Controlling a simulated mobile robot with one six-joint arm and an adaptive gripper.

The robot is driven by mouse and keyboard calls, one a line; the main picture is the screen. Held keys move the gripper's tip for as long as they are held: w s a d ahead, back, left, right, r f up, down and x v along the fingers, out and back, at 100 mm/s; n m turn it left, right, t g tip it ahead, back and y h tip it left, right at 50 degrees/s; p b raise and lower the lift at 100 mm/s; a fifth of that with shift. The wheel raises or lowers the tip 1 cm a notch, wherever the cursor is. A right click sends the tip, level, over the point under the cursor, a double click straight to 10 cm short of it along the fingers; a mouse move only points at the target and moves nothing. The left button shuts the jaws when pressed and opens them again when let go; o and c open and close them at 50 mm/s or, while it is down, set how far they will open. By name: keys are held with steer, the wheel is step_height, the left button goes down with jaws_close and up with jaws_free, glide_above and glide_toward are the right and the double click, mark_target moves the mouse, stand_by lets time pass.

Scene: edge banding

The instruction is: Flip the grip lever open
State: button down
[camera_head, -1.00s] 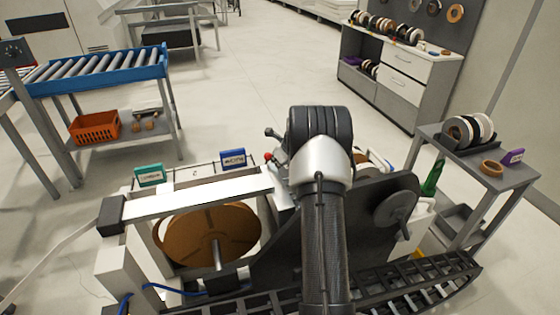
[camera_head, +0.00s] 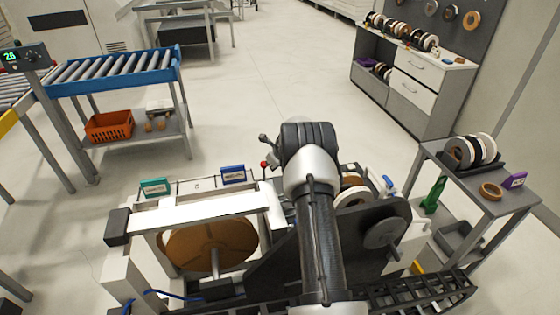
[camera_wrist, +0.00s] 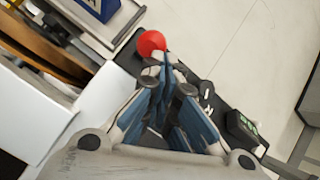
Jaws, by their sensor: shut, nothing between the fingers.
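A red ball knob (camera_head: 264,164), apparently the end of the grip lever, shows just left of my wrist in the head view. In the wrist view the red knob (camera_wrist: 151,42) is just beyond my fingertips. My gripper (camera_wrist: 160,68) is shut and empty, its tips close to the knob; I cannot tell whether they touch it. The lever's shaft is mostly hidden behind my fingers. In the head view my arm and wrist hide my fingers.
The edge-banding machine carries a brown reel (camera_head: 212,245) and a white beam (camera_head: 200,208). Green (camera_head: 155,187) and blue (camera_head: 233,174) labels stand behind it. A small box with a green display (camera_wrist: 243,128) lies right of my fingers. A grey side table (camera_head: 487,180) stands at right.

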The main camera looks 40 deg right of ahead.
steer(key=w, duration=0.1)
steer(key=w+d, duration=0.1)
steer(key=w, duration=0.1)
steer(key=w+d, duration=0.1)
steer(key=w, duration=0.1)
steer(key=shift+w+d+r+b, duration=0.15)
steer(key=shift+d+r+b, duration=0.1)
steer(key=shift+r+b, duration=0.15)
steer(key=shift+r, duration=0.1)
stand_by(0.3)
steer(key=v, duration=1.2)
stand_by(0.4)
